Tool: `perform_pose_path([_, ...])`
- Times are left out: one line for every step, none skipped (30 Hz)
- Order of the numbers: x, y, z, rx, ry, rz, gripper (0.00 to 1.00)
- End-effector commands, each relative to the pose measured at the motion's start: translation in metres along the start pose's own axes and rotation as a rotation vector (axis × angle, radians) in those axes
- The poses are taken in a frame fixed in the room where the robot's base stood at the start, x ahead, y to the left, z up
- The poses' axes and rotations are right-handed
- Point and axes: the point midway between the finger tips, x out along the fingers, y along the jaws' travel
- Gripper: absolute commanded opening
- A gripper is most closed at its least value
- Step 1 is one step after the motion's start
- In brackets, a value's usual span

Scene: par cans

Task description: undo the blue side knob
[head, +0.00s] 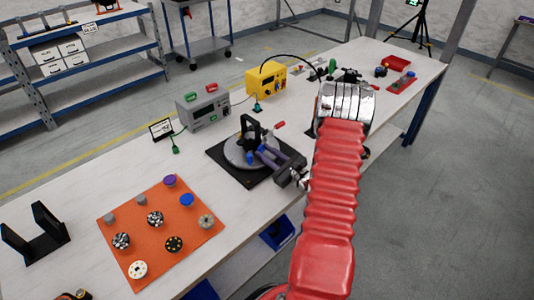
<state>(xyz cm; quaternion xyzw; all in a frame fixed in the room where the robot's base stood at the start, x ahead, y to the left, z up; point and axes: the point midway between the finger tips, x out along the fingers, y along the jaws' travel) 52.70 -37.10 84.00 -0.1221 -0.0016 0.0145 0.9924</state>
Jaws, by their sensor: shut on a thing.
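A round grey metal fixture (237,152) with a black upright frame stands on a black square mat (222,156) in the middle of the bench. A small blue knob (249,158) shows low on its near side. My gripper (258,153) reaches in from the right, its fingers at the fixture's side against the blue knob. It is shut on the knob, which the fingers partly hide. The exact contact is too small to make out.
An orange mat (137,231) with several loose knobs and discs lies to the left. A grey instrument (204,108) and a yellow one (266,79) stand behind. A red-tipped lever (279,125) sticks out by the fixture. A black bracket (36,236) stands at the bench's left.

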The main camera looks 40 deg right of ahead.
Motion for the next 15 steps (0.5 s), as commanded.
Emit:
perform_pose_path([0.0001,0.0002,0.0,-0.009,0.0,0.001,0.01])
perform_pose_path([0.0001,0.0002,0.0,-0.013,0.0,0.001,0.01])
perform_pose_path([0.0001,0.0003,0.0,-0.016,0.0,0.001,0.01])
perform_pose_path([0.0001,0.0003,0.0,-0.016,0.0,0.001,0.01])
perform_pose_path([0.0001,0.0003,0.0,-0.016,0.0,0.001,0.01])
perform_pose_path([0.0001,0.0003,0.0001,-0.015,0.0,0.001,0.01])
perform_pose_path([0.0001,0.0003,0.0001,-0.015,0.0,0.001,0.01])
perform_pose_path([0.0001,0.0004,0.0001,-0.015,0.0,0.001,0.01])
perform_pose_path([0.0001,0.0004,0.0001,-0.015,0.0,0.001,0.01])
perform_pose_path([0.0001,0.0004,0.0001,-0.014,0.0,0.001,0.01])
perform_pose_path([0.0002,0.0004,0.0001,-0.014,0.0,0.001,0.26])
perform_pose_path([0.0002,0.0005,0.0001,-0.014,0.0,0.001,0.29])
perform_pose_path([0.0002,0.0005,0.0001,-0.014,0.0,0.001,0.31])
perform_pose_path([0.0002,0.0005,0.0001,-0.014,0.0,0.001,0.33])
perform_pose_path([0.0002,0.0005,0.0001,-0.014,0.0,0.001,0.36])
